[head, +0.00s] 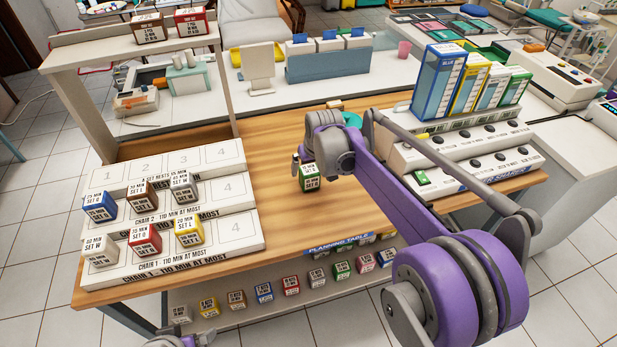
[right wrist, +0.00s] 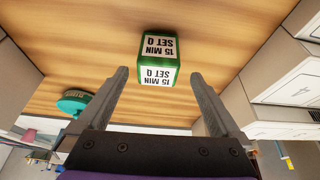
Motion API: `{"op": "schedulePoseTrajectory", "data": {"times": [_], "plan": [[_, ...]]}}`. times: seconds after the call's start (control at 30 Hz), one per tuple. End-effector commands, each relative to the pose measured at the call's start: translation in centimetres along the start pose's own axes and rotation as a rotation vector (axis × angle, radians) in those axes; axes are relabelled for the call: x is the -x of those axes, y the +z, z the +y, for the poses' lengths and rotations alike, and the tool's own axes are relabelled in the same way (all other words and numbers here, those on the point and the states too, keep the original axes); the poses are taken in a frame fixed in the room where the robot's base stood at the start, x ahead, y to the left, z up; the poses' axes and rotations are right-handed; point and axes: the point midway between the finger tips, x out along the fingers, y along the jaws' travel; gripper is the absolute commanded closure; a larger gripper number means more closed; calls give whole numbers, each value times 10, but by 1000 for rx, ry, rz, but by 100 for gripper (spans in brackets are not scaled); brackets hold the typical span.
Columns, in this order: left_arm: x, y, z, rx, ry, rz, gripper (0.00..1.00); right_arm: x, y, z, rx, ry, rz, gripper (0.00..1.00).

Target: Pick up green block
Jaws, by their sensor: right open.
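The green block (head: 310,178) with a white label stands on the wooden table, right of the white chair boards. In the right wrist view the green block (right wrist: 159,58), labelled "15 MIN SET Q", lies beyond and between the spread fingers, apart from both. My right gripper (right wrist: 160,95) is open and empty. In the head view my right gripper (head: 303,165) is just above and beside the block, partly hidden by its own wrist. A grey part of my left arm shows at the bottom left; its gripper fingers cannot be made out.
White chair boards (head: 215,235) with several coloured blocks stand on the left of the table. A rack (head: 470,155) with tall coloured boxes stands on the right. A green round object (head: 352,120) is behind my right wrist. Bare wood surrounds the green block.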

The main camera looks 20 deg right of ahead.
Motion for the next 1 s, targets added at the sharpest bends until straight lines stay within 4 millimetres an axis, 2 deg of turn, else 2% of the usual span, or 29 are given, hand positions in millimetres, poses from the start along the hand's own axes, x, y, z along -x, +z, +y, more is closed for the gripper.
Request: {"op": "schedulePoseTrajectory", "data": {"times": [0.23,0.5,0.8,0.87,1.0], "plan": [[-1,1,0,0,0,0,0,-22,-1,1,0,0,0,0],[-3,2,0,0,0,-1,0,-60,-4,2,0,0,0,0],[-3,2,0,0,0,-1,0,-66,-4,2,0,0,0,0],[-3,2,0,0,0,-1,0,-65,-4,2,0,0,0,7],[-3,2,0,0,0,-1,0,-65,-4,2,0,0,0,32]]}}
